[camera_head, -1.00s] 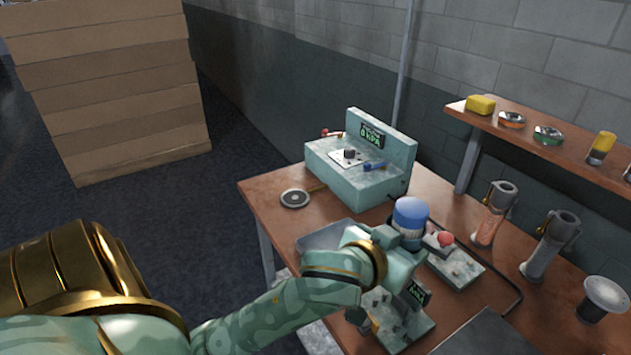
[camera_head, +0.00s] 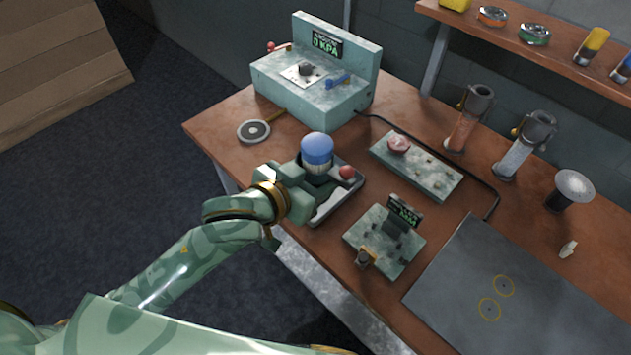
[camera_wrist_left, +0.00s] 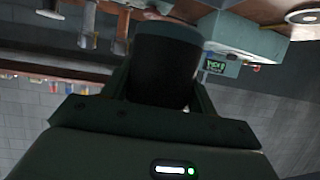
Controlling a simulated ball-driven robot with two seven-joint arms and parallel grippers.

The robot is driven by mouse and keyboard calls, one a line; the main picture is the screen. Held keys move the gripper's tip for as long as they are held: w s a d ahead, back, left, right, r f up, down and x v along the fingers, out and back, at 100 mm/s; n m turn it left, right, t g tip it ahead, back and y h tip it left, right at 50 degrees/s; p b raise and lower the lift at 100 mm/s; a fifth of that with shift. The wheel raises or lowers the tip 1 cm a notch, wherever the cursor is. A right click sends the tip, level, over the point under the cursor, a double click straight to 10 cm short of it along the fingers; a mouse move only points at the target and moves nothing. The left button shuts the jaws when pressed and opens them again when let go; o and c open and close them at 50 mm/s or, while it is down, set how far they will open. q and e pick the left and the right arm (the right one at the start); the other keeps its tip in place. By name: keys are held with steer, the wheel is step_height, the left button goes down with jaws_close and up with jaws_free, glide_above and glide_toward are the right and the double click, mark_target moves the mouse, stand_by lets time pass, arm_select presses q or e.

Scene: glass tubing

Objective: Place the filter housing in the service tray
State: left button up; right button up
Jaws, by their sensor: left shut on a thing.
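In the left wrist view the dark body (camera_wrist_left: 165,72) fills the space between the fingers. The service tray (camera_head: 345,204), grey and shallow with a raised rim, lies under and around the housing at the table's front edge. I cannot tell whether the housing's base touches the tray floor, as the gripper hides it. A small red ball (camera_head: 346,171) shows beside the housing. My right gripper is out of view.
A green pressure unit (camera_head: 330,97) reading 0 KPA stands behind. A round disc (camera_head: 254,131) lies left of it. A flat panel (camera_head: 416,166) and small display stand (camera_head: 385,242) sit right of the tray. Tubes (camera_head: 525,146) stand farther right. A grey mat (camera_head: 530,290) is mostly bare.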

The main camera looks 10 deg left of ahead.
arm_select(q)
steer(key=shift+s+d+f+m+g+h, duration=0.15)
steer(key=shift+s+d+f+m+h, duration=0.1)
steer(key=shift+d+f, duration=0.2)
steer(key=shift+s+d+f+m+g+h, duration=0.15)
steer(key=shift+d+f+m+h, duration=0.15)
steer(key=shift+d, duration=0.25)
steer(key=shift+w+f, duration=0.2)
steer(key=shift+f, duration=0.05)
steer(key=w+a+f+b, duration=0.1)
steer(key=w+f, duration=0.2)
steer(key=w, duration=0.1)
steer(key=w+a+f+b, duration=0.1)
steer(key=w+f+b, duration=0.1)
steer(key=w+f, duration=0.1)
steer(key=w+a+f+b, duration=0.1)
steer(key=w+f+b, duration=0.1)
steer(key=w, duration=0.3)
steer(key=shift+a+f, duration=0.4)
steer(key=shift+f, duration=0.15)
steer(key=f, duration=0.1)
steer(key=f+b, duration=0.2)
steer(key=shift+w+a+f, duration=0.1)
steer(key=shift+w+f, duration=0.15)
steer(key=shift+f, duration=0.1)
steer(key=shift+r, duration=0.1)
